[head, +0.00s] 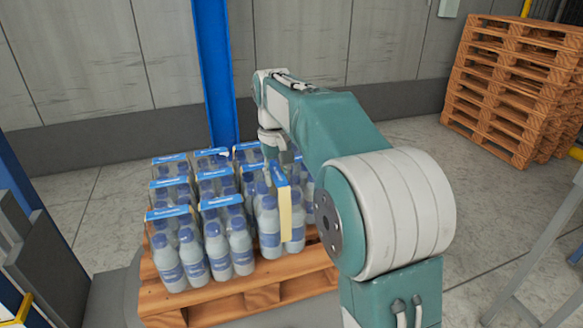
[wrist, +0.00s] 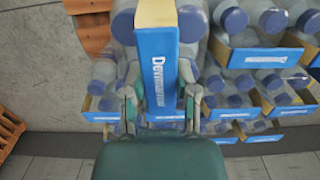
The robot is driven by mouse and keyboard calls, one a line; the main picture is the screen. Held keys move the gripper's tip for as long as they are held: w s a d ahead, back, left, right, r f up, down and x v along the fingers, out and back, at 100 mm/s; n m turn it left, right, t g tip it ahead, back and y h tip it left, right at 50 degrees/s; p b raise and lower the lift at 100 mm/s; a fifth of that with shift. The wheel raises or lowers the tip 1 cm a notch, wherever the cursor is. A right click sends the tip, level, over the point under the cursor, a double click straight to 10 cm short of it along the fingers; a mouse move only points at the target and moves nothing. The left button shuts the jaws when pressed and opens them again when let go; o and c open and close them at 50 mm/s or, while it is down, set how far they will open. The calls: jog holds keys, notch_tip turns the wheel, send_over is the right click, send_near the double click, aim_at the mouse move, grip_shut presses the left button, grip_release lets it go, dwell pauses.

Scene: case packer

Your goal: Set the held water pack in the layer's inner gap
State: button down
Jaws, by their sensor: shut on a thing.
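My gripper (wrist: 160,108) is shut on a water pack with a blue printed top strip (wrist: 158,75) and a cream end. In the head view the held pack (head: 284,215) is at the right front of the layer, its strip turned across those of the other packs. The layer of packs (head: 185,250) stands in rows on a wooden pallet (head: 245,291). The held pack's bottles overlap its neighbours in the picture. I cannot tell whether its base touches the pallet, and the inner gap is not clearly visible.
A blue post (head: 216,80) rises just behind the layer. A stack of empty wooden pallets (head: 515,85) stands at the back right. A grey frame (head: 545,240) is at the right edge. Bare pallet boards (wrist: 95,32) show beside the held pack in the wrist view.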

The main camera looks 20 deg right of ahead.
aim_at(271, 192)
jog(key=shift+w+a+f, duration=0.3)
jog(key=shift+w+f, duration=0.05)
jog(key=shift+f, duration=0.15)
jog(key=shift+w+a+f, duration=0.25)
jog(key=shift+w+f, duration=0.1)
jog(key=shift+f, duration=0.15)
notch_tip(271, 192, down, 3)
jog(key=shift+w+a+f, duration=0.1)
jog(key=shift+w+f, duration=0.05)
jog(key=shift+f, duration=0.05)
jog(key=shift+c, duration=1.9)
grip_release()
jog(key=shift+f, duration=0.1)
jog(key=r, duration=1.1)
jog(key=shift+w+r, duration=0.15)
jog(key=shift+w, duration=0.15)
jog(key=shift+r, duration=0.4)
jog(key=shift+s, duration=0.1)
